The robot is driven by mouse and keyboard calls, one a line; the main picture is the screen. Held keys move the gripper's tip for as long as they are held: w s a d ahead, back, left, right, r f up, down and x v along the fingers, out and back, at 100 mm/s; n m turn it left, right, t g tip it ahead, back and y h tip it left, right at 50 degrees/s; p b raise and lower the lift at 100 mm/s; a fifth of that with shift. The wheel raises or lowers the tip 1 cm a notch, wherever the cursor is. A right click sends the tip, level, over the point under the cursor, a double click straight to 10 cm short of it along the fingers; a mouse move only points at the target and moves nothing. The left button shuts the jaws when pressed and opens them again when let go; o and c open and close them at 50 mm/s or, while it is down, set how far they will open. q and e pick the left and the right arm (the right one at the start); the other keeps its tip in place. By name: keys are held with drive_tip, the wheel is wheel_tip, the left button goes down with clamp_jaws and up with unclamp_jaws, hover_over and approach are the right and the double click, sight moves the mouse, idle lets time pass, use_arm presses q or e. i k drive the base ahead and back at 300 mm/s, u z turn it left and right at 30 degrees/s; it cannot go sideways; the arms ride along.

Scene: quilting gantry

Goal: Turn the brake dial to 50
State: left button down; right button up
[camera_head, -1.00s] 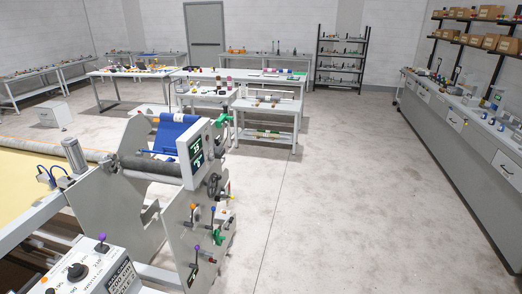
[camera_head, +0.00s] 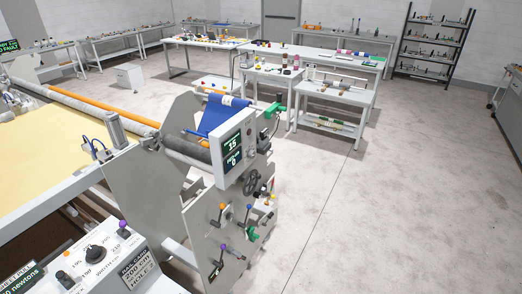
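A white control console (camera_head: 130,256) is at the lower left. On it is a round black dial (camera_head: 95,254) with numbers around it and a label that seems to read width cm. A small black knob (camera_head: 65,279) sits below left of it, near a placard with "newtons" (camera_head: 22,280), cut off by the picture edge. I cannot tell which control, if any, is the brake dial. The grey gantry end (camera_head: 205,215) carries a white box with two green-lit readouts (camera_head: 232,152). Neither of my grippers is in view.
Coloured levers and a black handwheel (camera_head: 250,182) stick out from the gantry's end plate. Tables (camera_head: 340,97) with small items stand behind. The floor (camera_head: 400,210) to the right is clear.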

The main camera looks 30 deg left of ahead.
sight(251, 153)
drive_tip(key=u, duration=0.4)
drive_tip(key=i, duration=0.7)
drive_tip(key=u, duration=0.6)
